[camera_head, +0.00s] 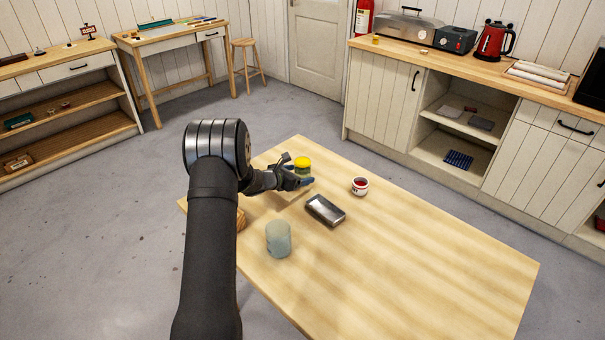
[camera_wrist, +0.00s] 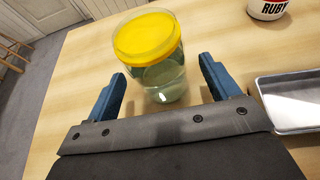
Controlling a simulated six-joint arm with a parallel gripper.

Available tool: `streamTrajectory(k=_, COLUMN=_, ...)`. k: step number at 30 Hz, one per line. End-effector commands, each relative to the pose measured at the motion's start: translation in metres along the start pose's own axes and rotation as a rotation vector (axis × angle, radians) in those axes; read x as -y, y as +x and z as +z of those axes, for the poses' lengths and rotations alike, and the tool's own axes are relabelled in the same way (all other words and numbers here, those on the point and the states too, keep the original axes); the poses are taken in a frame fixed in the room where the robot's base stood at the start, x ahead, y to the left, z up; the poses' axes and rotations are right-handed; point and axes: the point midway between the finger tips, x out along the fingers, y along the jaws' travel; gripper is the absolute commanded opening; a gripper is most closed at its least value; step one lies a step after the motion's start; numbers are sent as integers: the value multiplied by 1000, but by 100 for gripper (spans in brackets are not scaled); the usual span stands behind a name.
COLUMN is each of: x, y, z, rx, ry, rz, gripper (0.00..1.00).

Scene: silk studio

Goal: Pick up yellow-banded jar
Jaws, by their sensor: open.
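The yellow-banded jar (camera_head: 303,162) stands upright on the wooden table (camera_head: 400,250), near its far edge. In the wrist view the jar (camera_wrist: 150,38) is clear glass with a broad yellow band at its top and greenish glass below. My gripper (camera_head: 297,172) is low over the table, right at the jar. In the wrist view my gripper (camera_wrist: 163,72) is open, with one blue finger on each side of the jar's lower part. Gaps show between the fingers and the glass. In the head view the gripper hides the jar's lower part.
A metal tray (camera_head: 325,210) lies close to the right of the gripper. A white jar with red contents (camera_head: 360,187), labelled RUBY in the wrist view (camera_wrist: 267,8), stands beyond it. A pale cylinder (camera_head: 278,240) stands nearer. The table's right side is clear.

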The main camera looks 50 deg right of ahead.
Motion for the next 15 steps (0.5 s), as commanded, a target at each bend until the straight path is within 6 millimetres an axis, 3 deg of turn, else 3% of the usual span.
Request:
streamTrajectory(k=6, x=0, y=24, z=-1, rx=1, ry=1, rz=1, gripper=81)
streamTrajectory(k=13, x=0, y=25, z=0, rx=1, ry=1, rz=2, gripper=81)
streamTrajectory(k=15, x=0, y=25, z=0, rx=1, ry=1, rz=2, gripper=69)
